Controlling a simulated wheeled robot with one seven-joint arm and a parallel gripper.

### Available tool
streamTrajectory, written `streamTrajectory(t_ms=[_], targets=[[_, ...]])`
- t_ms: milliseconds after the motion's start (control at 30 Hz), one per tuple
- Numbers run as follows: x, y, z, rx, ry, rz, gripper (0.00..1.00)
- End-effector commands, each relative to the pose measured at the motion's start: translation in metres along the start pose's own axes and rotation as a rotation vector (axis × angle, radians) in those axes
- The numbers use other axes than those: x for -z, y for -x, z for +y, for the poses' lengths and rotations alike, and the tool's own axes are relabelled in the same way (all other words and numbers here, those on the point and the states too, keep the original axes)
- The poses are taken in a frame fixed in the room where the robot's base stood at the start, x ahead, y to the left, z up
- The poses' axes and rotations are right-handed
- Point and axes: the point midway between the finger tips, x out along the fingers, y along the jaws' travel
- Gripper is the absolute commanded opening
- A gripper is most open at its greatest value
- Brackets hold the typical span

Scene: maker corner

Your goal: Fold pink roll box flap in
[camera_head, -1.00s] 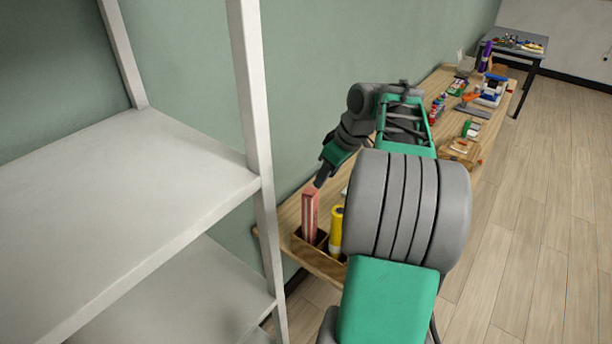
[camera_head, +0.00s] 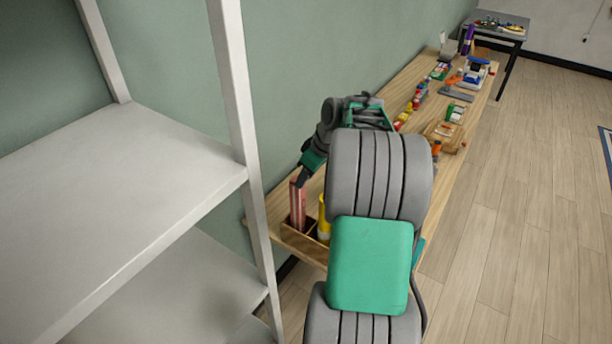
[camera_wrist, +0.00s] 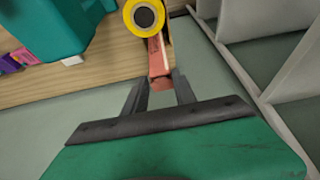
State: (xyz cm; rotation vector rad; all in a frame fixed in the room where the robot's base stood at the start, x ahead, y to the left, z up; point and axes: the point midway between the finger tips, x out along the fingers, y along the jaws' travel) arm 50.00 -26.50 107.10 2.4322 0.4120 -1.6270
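The pink roll box (camera_head: 297,205) is a tall, narrow pink box standing upright in a wooden holder (camera_head: 297,240) at the near end of the wooden bench. My gripper (camera_head: 302,181) is at the top of the box, pointing down. In the wrist view the pink box (camera_wrist: 158,58) runs up from between my fingers (camera_wrist: 160,92). The two fingers are apart, with a gap between them at the box's near end. I cannot make out the flap clearly or whether a finger touches it.
A yellow roll (camera_head: 323,222) stands beside the box in the holder; its round end shows in the wrist view (camera_wrist: 131,22). A white shelf unit (camera_head: 240,150) stands close on the left. The bench (camera_head: 285,195) carries several small items farther back. The floor on the right is clear.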

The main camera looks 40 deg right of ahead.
Motion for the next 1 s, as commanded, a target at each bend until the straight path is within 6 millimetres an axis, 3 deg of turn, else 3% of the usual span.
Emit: streamTrajectory(t_ms=[333, 967, 1000], targets=[[0.0004, 0.0004, -0.0001, 0.000, 0.001, 0.000, 0.00], [-0.0052, -0.0044, -0.0003, 0.002, 0.001, 0.129, 0.00], [-0.0053, -0.0045, -0.0004, 0.002, 0.000, 0.128, 0.34]])
